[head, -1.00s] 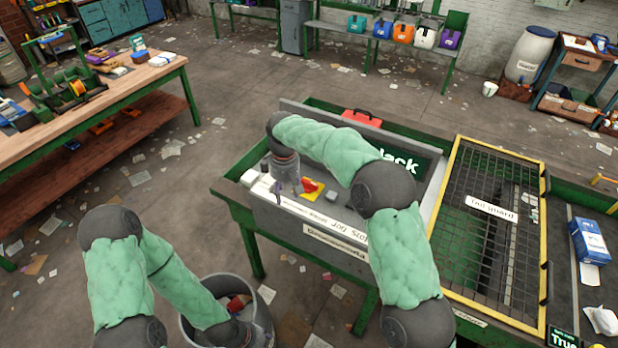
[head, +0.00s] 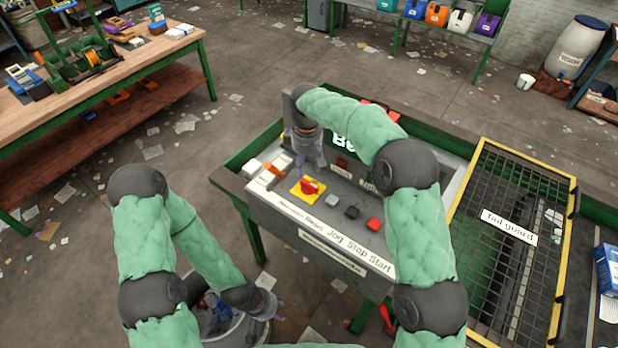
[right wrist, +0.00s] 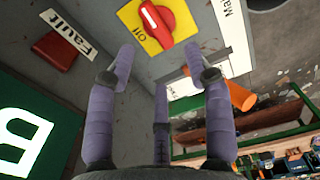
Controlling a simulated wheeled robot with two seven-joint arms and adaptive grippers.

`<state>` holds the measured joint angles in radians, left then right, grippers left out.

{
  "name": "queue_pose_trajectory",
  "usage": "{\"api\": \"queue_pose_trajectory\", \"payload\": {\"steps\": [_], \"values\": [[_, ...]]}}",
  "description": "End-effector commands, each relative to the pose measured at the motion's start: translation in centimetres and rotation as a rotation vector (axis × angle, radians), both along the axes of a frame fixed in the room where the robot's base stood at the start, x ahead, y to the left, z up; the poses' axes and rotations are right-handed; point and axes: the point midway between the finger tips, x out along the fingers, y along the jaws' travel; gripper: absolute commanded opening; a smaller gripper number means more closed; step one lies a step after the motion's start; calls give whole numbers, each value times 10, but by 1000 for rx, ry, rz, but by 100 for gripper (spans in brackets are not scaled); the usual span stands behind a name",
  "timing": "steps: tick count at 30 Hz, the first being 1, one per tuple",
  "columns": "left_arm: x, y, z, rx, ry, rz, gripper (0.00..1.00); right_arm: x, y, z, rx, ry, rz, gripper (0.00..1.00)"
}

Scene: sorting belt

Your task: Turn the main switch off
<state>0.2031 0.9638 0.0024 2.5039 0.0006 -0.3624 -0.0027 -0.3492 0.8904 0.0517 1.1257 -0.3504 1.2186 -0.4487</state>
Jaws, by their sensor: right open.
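The main switch (head: 309,187) is a red rotary knob on a yellow plate, on the grey control panel (head: 290,207). In the right wrist view the red knob (right wrist: 157,22) is at the top, with a white mark on it and the word "Off" at the plate's lower left. My right gripper (head: 308,163) hangs just behind the switch in the head view. Its purple fingers (right wrist: 160,62) are spread and empty, apart from the knob. My left gripper (head: 268,305) is low, at the grey bin; its fingers are too small to judge.
A grey, a black and a red button (head: 374,224) sit right of the switch. A red Fault lamp (right wrist: 55,48) is on the panel. A yellow-framed tail guard (head: 510,226) stands at right. A wooden bench (head: 130,65) is at left.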

Motion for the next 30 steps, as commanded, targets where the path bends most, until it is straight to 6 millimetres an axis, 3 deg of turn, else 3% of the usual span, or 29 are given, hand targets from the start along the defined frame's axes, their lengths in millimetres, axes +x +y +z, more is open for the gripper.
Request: {"api": "queue_pose_trajectory", "payload": {"steps": [6, 12, 26, 30], "values": [[0, 0, 1, 0, -1, -1, 40, 0, -1, -41, -1, 5, -2, 52], [0, 0, 2, 0, -1, -1, 40, 0, -1, -67, -1, 2, -1, 52], [0, 0, 2, 0, -1, -1, 40, 0, -1, -79, 0, 0, -1, 52], [0, 0, 2, 0, -1, -1, 40, 0, -1, -79, 0, 0, -1, 15]]}}
